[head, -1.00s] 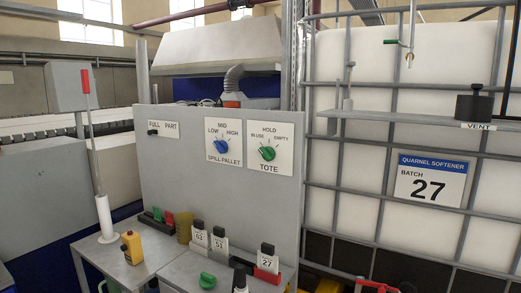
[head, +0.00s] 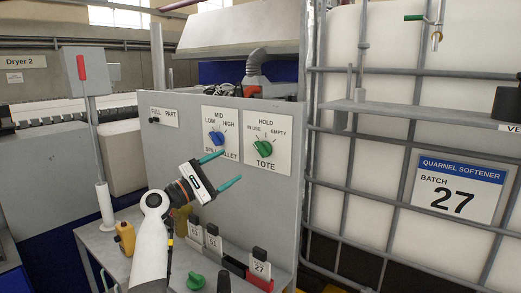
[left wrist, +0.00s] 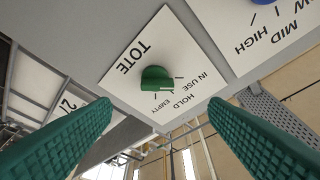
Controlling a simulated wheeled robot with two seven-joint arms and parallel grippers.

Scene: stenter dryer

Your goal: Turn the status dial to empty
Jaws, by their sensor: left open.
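The status dial is a green knob (head: 263,147) on a white TOTE plate (head: 281,160), marked IN USE, HOLD and EMPTY, on the grey panel. In the left wrist view the green knob (left wrist: 157,79) lies ahead between the fingers, its plate seen turned round. A small pale mark on it faces the IN USE and HOLD side; its exact setting is hard to tell. My left gripper (head: 220,170) is open and empty, in front of the panel, left of and below the dial, apart from it. Its two teal fingers also show in the left wrist view (left wrist: 160,103). My right gripper is not seen.
A blue SPILL PALLET dial (head: 216,138) is left of the green one, partly behind a finger. A small FULL/PART switch (head: 154,120) is further left. A caged white tank (head: 380,110) stands right.

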